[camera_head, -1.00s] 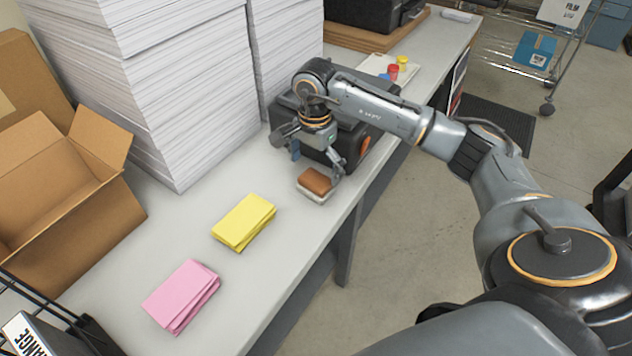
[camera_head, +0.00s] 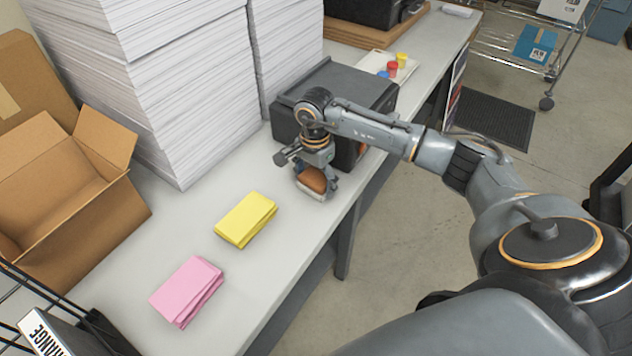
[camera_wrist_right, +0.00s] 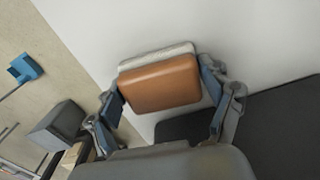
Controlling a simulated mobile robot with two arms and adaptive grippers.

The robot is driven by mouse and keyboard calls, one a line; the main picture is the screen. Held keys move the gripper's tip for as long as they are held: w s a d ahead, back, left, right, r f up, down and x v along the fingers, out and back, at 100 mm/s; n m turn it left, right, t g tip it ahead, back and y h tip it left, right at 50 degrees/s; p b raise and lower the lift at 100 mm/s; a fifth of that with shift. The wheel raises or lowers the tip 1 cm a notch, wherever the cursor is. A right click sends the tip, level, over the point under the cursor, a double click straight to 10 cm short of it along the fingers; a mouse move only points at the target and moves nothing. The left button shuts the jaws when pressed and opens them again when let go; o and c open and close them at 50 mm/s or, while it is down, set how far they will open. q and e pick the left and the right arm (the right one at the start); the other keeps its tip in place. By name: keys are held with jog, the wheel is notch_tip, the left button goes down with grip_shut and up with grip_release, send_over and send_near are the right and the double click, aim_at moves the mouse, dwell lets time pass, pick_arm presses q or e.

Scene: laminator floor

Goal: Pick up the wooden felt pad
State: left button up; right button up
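The wooden felt pad (camera_head: 313,179), an orange-brown block with a whitish layer beneath, is at the table's front edge, by the black machine. It also shows in the right wrist view (camera_wrist_right: 160,86). My right gripper (camera_head: 315,184) is lowered over it, one finger on each side. In the right wrist view the fingers (camera_wrist_right: 162,94) are spread about as wide as the block, very close to its short sides; whether they touch it is unclear. My left gripper is not in view.
A black machine (camera_head: 345,88) stands right behind the gripper. A yellow pad stack (camera_head: 245,219) and a pink one (camera_head: 187,290) lie nearer on the table (camera_head: 270,285). Tall paper stacks (camera_head: 175,90) and an open cardboard box (camera_head: 75,195) line the left.

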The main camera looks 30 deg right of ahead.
aim_at(314, 179)
jog(key=shift+r+b, duration=0.4)
jog(key=shift+b, duration=0.05)
jog(key=r, duration=0.1)
jog(key=r+b, duration=0.1)
jog(key=shift+s+a+r+b, duration=0.15)
jog(key=shift+a+r+b, duration=0.15)
jog(key=shift+r, duration=0.1)
jog(key=s+a+r+b, duration=0.1)
jog(key=s+a+r, duration=0.3)
jog(key=a, duration=0.1)
jog(key=s+a+r+b, duration=0.2)
jog(key=s+a+r, duration=0.2)
jog(key=s+r, duration=0.1)
jog(key=shift+s+a+r+b, duration=0.15)
jog(key=shift+a+r+b, duration=0.1)
jog(key=shift+a+b, duration=0.1)
jog(key=o, duration=0.6)
jog(key=c, duration=0.5)
jog(key=shift+f, duration=0.1)
